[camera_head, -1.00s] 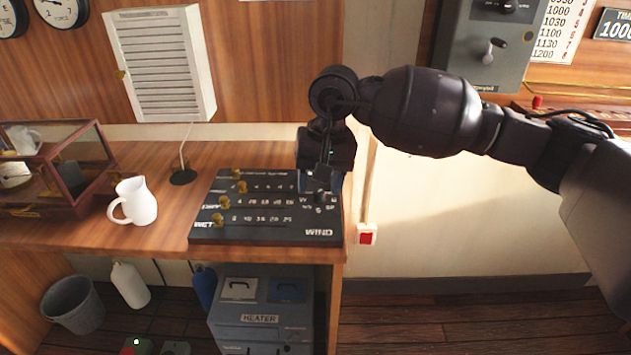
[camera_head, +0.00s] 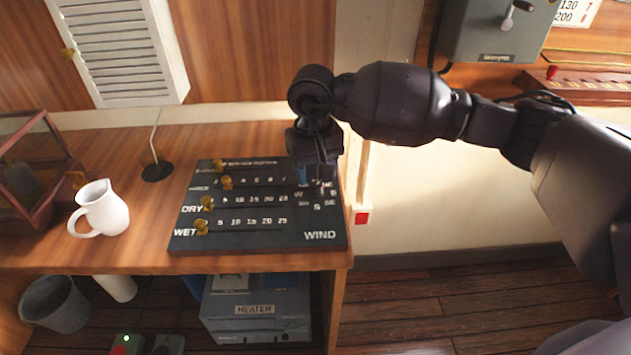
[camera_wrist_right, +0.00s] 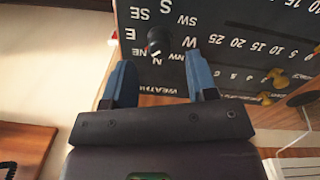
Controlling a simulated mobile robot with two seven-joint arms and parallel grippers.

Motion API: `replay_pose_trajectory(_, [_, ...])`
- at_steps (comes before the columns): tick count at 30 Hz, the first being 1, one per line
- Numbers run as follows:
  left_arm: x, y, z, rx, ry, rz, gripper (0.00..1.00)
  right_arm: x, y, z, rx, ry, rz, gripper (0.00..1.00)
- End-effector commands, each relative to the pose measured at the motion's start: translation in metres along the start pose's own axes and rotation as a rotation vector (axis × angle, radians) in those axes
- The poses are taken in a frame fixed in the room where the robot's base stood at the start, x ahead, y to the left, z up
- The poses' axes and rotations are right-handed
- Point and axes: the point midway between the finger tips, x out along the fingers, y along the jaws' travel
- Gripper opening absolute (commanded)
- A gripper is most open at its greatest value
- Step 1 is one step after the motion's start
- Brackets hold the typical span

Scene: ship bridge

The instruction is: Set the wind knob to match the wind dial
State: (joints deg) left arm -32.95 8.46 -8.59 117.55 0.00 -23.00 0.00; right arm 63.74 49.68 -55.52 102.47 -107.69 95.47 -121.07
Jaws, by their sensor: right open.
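The wind knob (camera_wrist_right: 158,41) is a small dark round knob with a pale mark, on the black weather panel (camera_head: 265,238), ringed by compass letters. In the head view it sits on the right of the panel above the word WIND, mostly hidden by my right gripper (camera_head: 318,184). In the right wrist view the open blue fingers of my right gripper (camera_wrist_right: 160,82) point at the panel. The knob shows between and just beyond their tips, and I see no grip on it. The wind dial cannot be made out. My left gripper is out of view.
The panel's left part has several brass sliders (camera_head: 207,203) in rows. A white jug (camera_head: 101,209) stands left of it on the wooden desk (camera_head: 150,210). A glass-sided case (camera_head: 35,165) is at far left. A grey lever box (camera_head: 497,32) hangs upper right.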

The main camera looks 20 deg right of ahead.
Motion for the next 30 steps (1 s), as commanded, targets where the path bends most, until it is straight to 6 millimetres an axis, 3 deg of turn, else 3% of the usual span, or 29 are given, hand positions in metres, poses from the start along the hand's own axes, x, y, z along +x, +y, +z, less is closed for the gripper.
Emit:
replay_pose_trajectory(3, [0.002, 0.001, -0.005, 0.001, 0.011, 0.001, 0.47, 0.018, -0.001, 0.001, 0.0, -0.003, -0.001, 0.53])
replay_pose_trajectory(9, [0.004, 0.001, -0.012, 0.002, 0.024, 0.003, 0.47, 0.035, 0.0, 0.0, 0.001, 0.0, -0.001, 0.53])
replay_pose_trajectory(20, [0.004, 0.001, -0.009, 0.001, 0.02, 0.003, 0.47, 0.038, 0.0, 0.0, 0.0, 0.002, -0.001, 0.53])
replay_pose_trajectory(30, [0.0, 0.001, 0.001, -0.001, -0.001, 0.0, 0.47, 0.038, 0.0, 0.0, 0.0, 0.001, -0.001, 0.03])
